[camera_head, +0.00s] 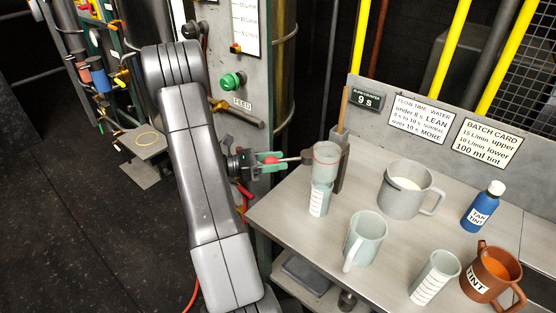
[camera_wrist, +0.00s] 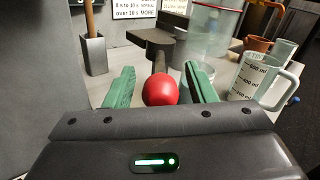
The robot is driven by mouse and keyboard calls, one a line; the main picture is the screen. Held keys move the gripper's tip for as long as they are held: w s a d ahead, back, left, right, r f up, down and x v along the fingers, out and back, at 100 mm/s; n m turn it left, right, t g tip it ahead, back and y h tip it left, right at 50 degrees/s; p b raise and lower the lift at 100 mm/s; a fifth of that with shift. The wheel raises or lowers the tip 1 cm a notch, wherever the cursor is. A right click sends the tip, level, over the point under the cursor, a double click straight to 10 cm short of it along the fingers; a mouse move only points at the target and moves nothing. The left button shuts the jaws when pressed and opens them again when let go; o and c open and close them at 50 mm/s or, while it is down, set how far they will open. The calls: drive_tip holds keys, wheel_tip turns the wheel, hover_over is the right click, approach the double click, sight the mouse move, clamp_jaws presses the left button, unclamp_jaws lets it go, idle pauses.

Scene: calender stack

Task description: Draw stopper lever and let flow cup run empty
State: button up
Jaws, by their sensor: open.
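The stopper lever ends in a red ball knob (camera_wrist: 160,89), which also shows in the head view (camera_head: 271,160). My gripper (camera_wrist: 158,90) is open, with its green fingers on either side of the knob and a gap showing on both sides. In the head view my gripper (camera_head: 268,162) reaches the lever from the left. The flow cup (camera_head: 326,158) is a clear vessel with a red rim, held on a dark stand, and shows in the wrist view (camera_wrist: 213,30). A graduated beaker (camera_head: 320,198) stands under it. I cannot tell the cup's liquid level.
On the grey bench stand a grey pot (camera_head: 402,198) with pale liquid, an empty jug (camera_head: 364,240), a graduated beaker (camera_head: 434,278), an orange tint jug (camera_head: 491,274) and a blue bottle (camera_head: 483,207). The flow counter (camera_head: 365,98) reads 9 s.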

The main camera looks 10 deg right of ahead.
drive_tip(key=shift+d, duration=0.45)
clamp_jaws()
